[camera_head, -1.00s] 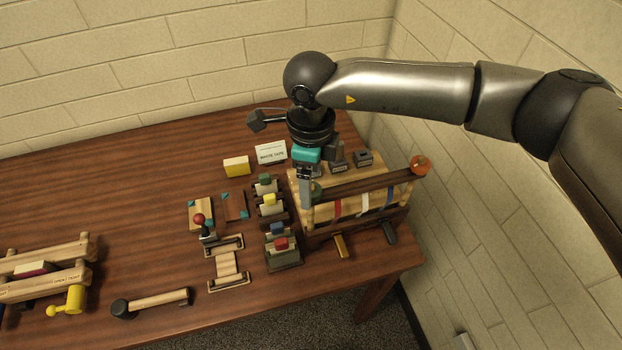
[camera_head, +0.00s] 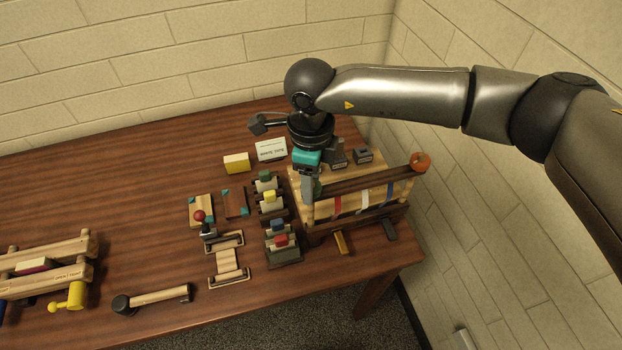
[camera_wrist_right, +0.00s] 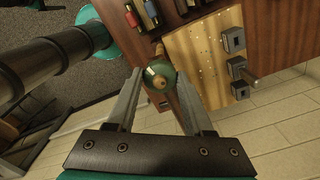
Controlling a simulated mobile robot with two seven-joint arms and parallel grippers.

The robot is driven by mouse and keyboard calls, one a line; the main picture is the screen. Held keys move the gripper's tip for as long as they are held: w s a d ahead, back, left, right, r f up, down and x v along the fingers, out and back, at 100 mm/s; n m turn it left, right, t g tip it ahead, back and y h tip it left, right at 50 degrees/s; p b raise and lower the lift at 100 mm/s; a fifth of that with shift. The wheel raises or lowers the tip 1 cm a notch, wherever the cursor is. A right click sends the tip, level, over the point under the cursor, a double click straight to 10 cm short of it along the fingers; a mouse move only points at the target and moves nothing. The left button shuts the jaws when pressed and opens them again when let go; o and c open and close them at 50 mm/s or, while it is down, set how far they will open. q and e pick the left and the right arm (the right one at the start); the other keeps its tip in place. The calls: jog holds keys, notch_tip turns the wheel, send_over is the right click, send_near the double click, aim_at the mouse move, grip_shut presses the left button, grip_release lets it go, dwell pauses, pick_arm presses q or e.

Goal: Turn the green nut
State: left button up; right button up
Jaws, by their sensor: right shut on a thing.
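The green nut (camera_head: 318,188) sits at the left end of the wooden rack with dark rails (camera_head: 362,183), on the table's right side. In the right wrist view the green nut (camera_wrist_right: 158,76) is round, with a tan wooden centre, between the two grey fingers. My right gripper (camera_head: 311,193) reaches down from above and is shut on the nut. A finger partly hides the nut in the head view. My left gripper is in neither current view.
An orange knob (camera_head: 420,162) is at the rack's far right end. Blocks with coloured pegs (camera_head: 268,202) stand close left of the rack. A red-knobbed lever (camera_head: 199,216) and a mallet (camera_head: 152,298) lie further left. The table's back left is clear.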

grip_shut()
jog(key=m+b, duration=0.3)
jog(key=shift+f+m, duration=0.1)
jog(key=shift+m, duration=0.2)
jog(key=shift+m+b, duration=1.4)
jog(key=shift+m, duration=0.1)
jog(key=o, duration=1)
grip_release()
